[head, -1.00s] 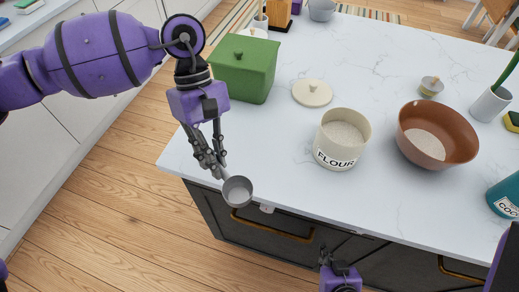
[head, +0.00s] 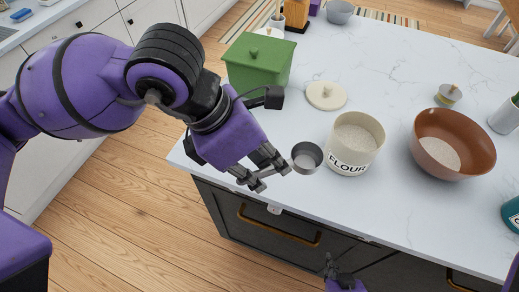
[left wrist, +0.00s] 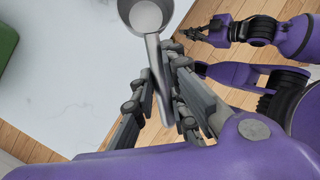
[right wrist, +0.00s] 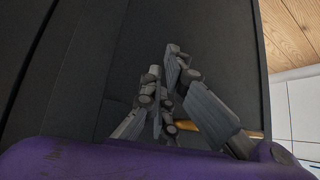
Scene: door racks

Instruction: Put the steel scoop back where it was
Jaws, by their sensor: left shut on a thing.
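The steel scoop (head: 306,158) is a small grey cup with a straight handle. My left gripper (head: 272,168) is shut on the handle, and the left wrist view shows the handle (left wrist: 154,55) between the fingers. The cup is over the counter's front left part, just left of the cream FLOUR canister (head: 355,145). The canister is open with pale powder inside.
A green lidded box (head: 257,62), a cream lid (head: 326,96), a brown bowl (head: 440,125) with pale powder and a small pot (head: 448,94) stand on the white counter (head: 385,70). Dark drawers with brass handles (head: 280,228) are below. The counter's front centre is clear.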

